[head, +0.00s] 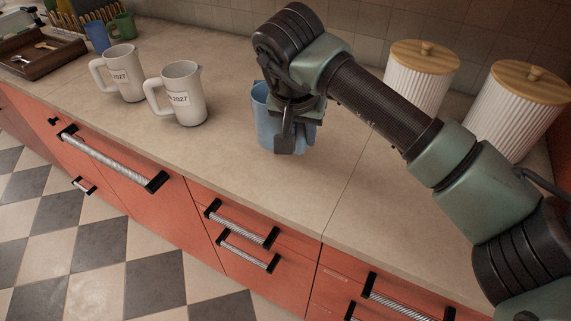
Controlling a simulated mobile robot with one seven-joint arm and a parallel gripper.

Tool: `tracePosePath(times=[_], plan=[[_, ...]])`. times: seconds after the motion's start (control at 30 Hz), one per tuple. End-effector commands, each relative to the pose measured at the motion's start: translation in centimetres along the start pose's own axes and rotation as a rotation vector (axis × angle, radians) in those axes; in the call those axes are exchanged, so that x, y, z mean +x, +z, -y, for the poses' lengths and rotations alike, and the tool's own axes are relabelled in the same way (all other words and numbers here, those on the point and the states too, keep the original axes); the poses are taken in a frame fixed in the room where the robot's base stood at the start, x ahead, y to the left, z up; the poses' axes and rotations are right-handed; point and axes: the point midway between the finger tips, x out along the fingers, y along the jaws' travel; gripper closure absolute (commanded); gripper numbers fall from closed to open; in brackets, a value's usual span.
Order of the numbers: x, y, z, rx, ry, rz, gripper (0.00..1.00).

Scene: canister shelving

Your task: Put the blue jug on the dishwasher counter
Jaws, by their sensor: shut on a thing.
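The blue jug (267,135) is at the middle of the head view, over the beige counter (225,168). My gripper (284,138) is in front of it and shut on it. The arm's end hides the jug's top right and much of its right side. I cannot tell whether the jug's base touches the counter or is slightly above it. No dishwasher can be made out for certain among the orange fronts below.
Two white mugs (183,94) (124,73) stand to the left. Two ribbed white canisters (421,78) (519,108) with wooden lids stand at the back right. A brown tray (42,66), a blue cup (97,37) and a green mug (122,26) are far left. Front counter is clear.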

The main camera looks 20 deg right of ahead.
Motion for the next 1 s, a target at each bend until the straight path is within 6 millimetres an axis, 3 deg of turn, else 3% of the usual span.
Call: tracePosePath(times=[0.1,0.53,0.93,0.97,1.0], plan=[[1.8,0.8,0.1,0.001,-0.004,0.000,1.00],[6.0,2.5,0.1,0.000,-0.003,0.000,1.00],[6.7,2.7,0.1,-0.001,-0.003,-0.005,1.00],[6.6,2.8,0.1,-0.002,-0.002,-0.002,0.68],[6.6,2.7,0.1,-0.001,-0.002,-0.002,0.60]])
